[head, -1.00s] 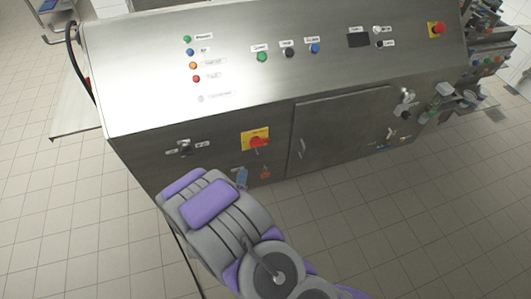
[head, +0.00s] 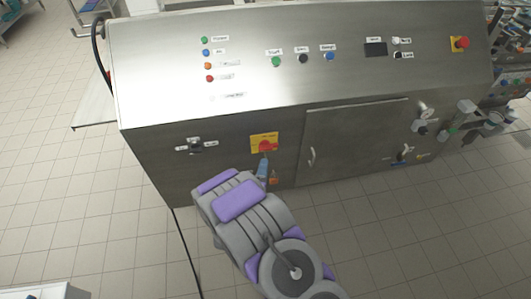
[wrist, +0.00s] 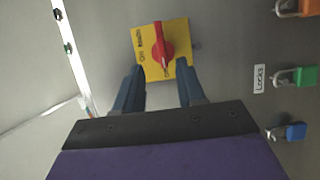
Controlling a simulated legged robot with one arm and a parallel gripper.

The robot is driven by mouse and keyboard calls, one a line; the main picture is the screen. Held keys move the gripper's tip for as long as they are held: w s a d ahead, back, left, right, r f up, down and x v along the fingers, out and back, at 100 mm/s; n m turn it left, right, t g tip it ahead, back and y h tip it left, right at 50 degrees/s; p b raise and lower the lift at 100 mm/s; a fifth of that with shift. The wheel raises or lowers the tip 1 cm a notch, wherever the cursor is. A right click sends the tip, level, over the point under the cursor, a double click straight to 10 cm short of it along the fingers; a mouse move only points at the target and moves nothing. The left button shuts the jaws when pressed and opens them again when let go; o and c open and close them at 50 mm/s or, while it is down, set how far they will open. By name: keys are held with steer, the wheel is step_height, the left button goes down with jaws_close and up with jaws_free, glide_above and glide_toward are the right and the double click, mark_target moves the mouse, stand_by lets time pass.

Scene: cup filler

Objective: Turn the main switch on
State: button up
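The main switch is a red rotary knob (wrist: 158,46) on a square yellow plate (wrist: 180,31) on the machine's steel front. In the head view the red knob (head: 265,146) shows just above my gripper (head: 263,168). In the wrist view my gripper (wrist: 160,83) is open and empty, its two blue fingers apart. The fingertips lie at the plate's lower left and lower right, with the knob's lower end between and just above them. The knob's handle stands nearly upright. I cannot tell whether the fingers touch the plate. The plate's small lettering is hard to read.
Orange, green (wrist: 296,76) and blue (wrist: 296,131) padlocks hang at the right in the wrist view. Buttons and lamps line the sloped panel above.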

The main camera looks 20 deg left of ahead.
mark_target(268, 150)
steer(key=w+a, duration=0.1)
steer(key=w, duration=0.1)
steer(key=w+a+b, duration=0.1)
steer(key=w, duration=0.2)
steer(key=w+a+f, duration=0.1)
steer(key=w+a, duration=0.1)
steer(key=shift+w+b, duration=0.3)
steer(key=shift+w, duration=0.1)
steer(key=shift+w+d+r, duration=0.15)
steer(key=shift+w+d, duration=0.05)
steer(key=shift+d, duration=0.05)
steer(key=shift+w+d+r, duration=0.1)
steer(key=shift+d+r, duration=0.1)
steer(key=shift+d, duration=0.3)
steer(key=shift+d+r, duration=0.15)
steer(key=shift+d, duration=0.3)
steer(key=shift+a+f, duration=0.25)
steer(key=shift+a, duration=0.6)
steer(key=c, duration=0.5)
steer(key=shift+c, duration=0.7)
steer(key=shift+d+f, duration=0.1)
steer(key=shift+d, duration=0.25)
jaws_close()
